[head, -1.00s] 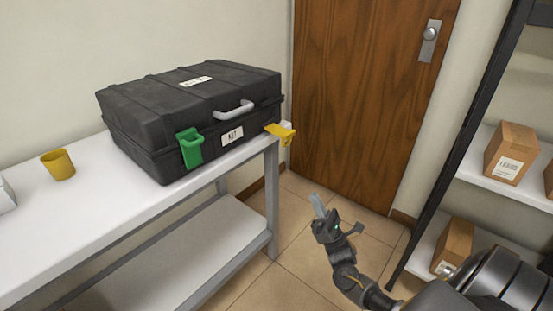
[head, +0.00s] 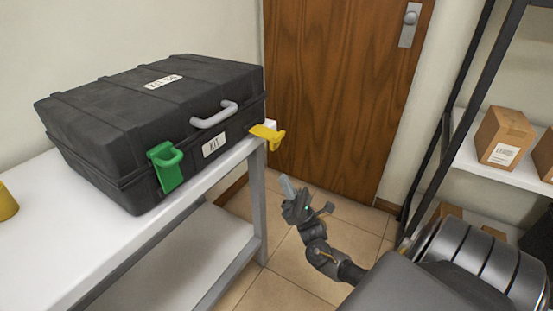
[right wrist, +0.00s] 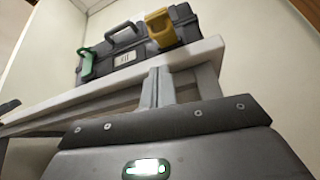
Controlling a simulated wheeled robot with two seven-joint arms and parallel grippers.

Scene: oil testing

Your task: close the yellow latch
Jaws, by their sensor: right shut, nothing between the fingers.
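The black kit case (head: 150,115) lies with its lid down on the white table. The yellow latch (head: 267,134) at the case's right front corner sticks outward, away from the case front. It also shows in the right wrist view (right wrist: 160,28), above my gripper. The green latch (head: 166,166) lies against the case front at the left. My right gripper (head: 287,187) is shut and empty, in front of the table's end and below the yellow latch, apart from it. My left gripper is not in view.
The white table (head: 40,240) has a lower shelf and a leg near my right gripper. A yellow cup (head: 6,203) stands at the left edge. A wooden door (head: 345,90) is behind. A shelf rack with cardboard boxes (head: 503,137) stands at the right.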

